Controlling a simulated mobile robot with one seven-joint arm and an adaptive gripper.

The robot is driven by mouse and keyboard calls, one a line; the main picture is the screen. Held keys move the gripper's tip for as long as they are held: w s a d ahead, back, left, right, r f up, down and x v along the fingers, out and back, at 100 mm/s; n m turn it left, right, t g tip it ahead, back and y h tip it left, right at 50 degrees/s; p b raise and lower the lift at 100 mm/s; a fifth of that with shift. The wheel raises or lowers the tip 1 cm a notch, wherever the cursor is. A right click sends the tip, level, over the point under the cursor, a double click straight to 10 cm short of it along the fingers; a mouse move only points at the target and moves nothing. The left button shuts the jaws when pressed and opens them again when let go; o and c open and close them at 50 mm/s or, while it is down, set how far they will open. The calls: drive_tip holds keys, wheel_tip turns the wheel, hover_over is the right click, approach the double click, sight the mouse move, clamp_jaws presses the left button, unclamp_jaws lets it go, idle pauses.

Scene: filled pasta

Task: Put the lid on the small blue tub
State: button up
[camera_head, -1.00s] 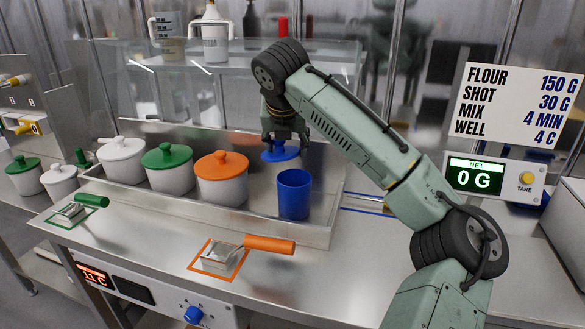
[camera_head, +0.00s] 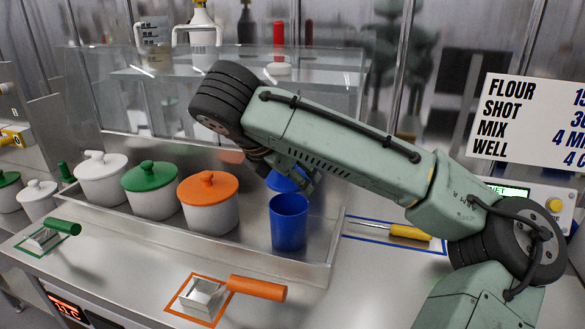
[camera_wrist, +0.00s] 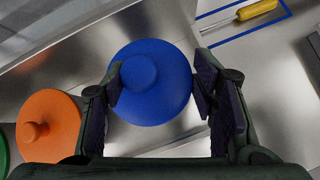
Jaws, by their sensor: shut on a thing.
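The small blue tub (camera_head: 289,224) stands upright with an open top at the right end of the metal tray. The round blue lid (camera_head: 284,181) with a knob shows just behind and above the tub's rim, partly covered by my gripper (camera_head: 290,178). In the wrist view the lid (camera_wrist: 165,95) lies between the two fingers of my gripper (camera_wrist: 160,92), which are shut on it at its sides. The tub does not show in the wrist view. Whether the lid touches anything below is hidden.
An orange-lidded pot (camera_head: 208,205), a green-lidded pot (camera_head: 150,192) and a white pot (camera_head: 102,182) stand left of the tub in the tray (camera_head: 262,266). A glass shelf (camera_head: 300,95) stands behind. A yellow-handled tool (camera_head: 408,232) lies right, an orange-handled scoop (camera_head: 255,288) in front.

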wheel_tip(320, 180, down, 5)
drive_tip(key=b, duration=0.3)
drive_tip(key=shift+f, duration=0.1)
drive_tip(key=shift+p, duration=0.4)
idle(1.4)
drive_tip(key=shift+f+p, duration=0.15)
drive_tip(key=shift+p, duration=0.3)
idle(1.5)
drive_tip(key=o, duration=1.2)
drive_tip(key=o, duration=0.5)
drive_tip(key=shift+c, duration=0.2)
